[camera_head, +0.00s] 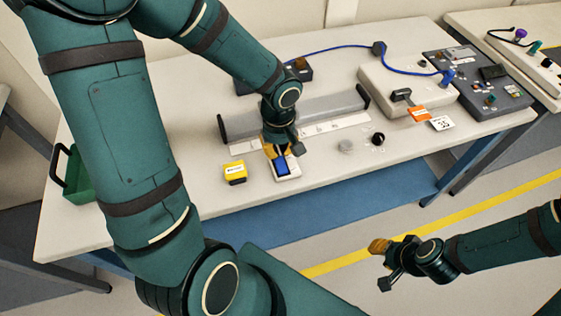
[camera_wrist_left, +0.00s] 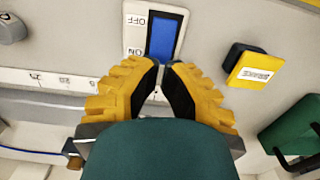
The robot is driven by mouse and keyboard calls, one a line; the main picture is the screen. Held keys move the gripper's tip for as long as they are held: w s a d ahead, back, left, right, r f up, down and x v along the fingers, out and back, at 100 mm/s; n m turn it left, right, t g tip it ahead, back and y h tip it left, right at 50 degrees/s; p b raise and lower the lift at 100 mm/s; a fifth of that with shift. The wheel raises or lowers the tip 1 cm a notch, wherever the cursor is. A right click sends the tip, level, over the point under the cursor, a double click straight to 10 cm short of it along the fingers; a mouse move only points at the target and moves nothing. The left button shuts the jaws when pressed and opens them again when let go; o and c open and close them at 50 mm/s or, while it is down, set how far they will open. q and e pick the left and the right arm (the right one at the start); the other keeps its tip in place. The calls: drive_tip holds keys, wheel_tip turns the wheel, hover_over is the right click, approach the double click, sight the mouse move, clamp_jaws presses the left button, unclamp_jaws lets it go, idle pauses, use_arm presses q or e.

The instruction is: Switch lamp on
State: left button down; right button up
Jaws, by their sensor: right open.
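A white switch plate (camera_head: 288,172) with a blue rocker (camera_head: 283,164) lies on the bench. In the left wrist view the blue rocker (camera_wrist_left: 168,37) sits beside printed OFF and ON labels (camera_wrist_left: 138,35). My left gripper (camera_head: 278,150) points down at the switch. In the left wrist view its yellow fingertips (camera_wrist_left: 162,63) are close together at the rocker's near end, with a narrow gap and nothing seen between them. I cannot tell whether they touch the switch. My right gripper (camera_head: 379,262) is open and empty, away from the bench in front. No lit lamp is identifiable.
A green bin (camera_head: 78,175) is at the bench's left. A white case (camera_head: 405,95) and a dark board (camera_head: 480,78) are at right.

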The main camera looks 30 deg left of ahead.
sight(279, 159)
use_arm(q)
drive_tip(key=shift+f, duration=1.8)
idle(0.9)
drive_tip(key=shift+r, duration=0.15)
drive_tip(key=shift+r+p, duration=2.1)
drive_tip(key=shift+r, duration=1.35)
